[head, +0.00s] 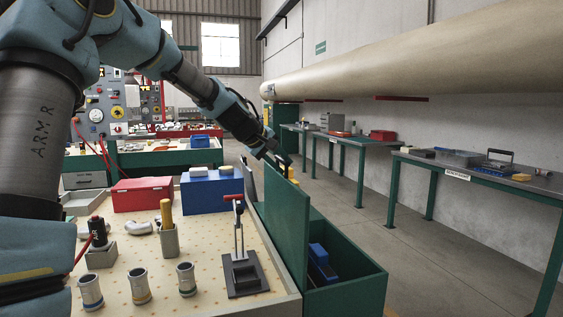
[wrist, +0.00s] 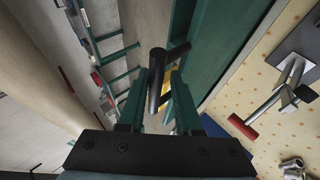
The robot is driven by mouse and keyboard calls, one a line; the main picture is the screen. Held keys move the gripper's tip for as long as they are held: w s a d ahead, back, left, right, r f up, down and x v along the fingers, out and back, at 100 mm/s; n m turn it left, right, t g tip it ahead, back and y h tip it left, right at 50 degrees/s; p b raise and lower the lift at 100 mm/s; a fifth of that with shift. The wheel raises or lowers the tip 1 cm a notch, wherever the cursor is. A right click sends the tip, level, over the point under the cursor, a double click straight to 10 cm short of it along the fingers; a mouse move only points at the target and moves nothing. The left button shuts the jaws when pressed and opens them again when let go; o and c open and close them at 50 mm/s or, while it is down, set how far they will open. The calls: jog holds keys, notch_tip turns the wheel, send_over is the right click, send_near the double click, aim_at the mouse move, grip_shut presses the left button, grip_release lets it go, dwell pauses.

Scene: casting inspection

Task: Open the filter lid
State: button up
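A green lid-like panel (head: 279,222) stands upright between the table and an open green box (head: 352,291). My gripper (head: 277,154) is at the top edge of this panel, at its far end. In the wrist view, a dark round bar handle (wrist: 155,80) lies between the two fingers of my gripper (wrist: 163,82). It appears to join the green panel (wrist: 213,62) by a dark arm. The fingers are close on both sides of the bar, but I cannot tell whether they press on it. The box's far inside is hidden behind the panel.
Blue items (head: 320,262) lie inside the box. The perforated table (head: 205,250) holds a toggle clamp (head: 241,262), metal cups (head: 138,285), a red box (head: 142,194) and a blue box (head: 211,191). The floor (head: 420,250) to the right is clear.

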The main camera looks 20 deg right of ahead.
jog(key=shift+o, duration=0.6)
jog(key=shift+r, duration=0.1)
jog(key=shift+r, duration=0.1)
jog(key=shift+a+r, duration=0.15)
jog(key=shift+a, duration=0.1)
jog(key=b+v, duration=0.2)
jog(key=v, duration=0.8)
jog(key=shift+s, duration=0.1)
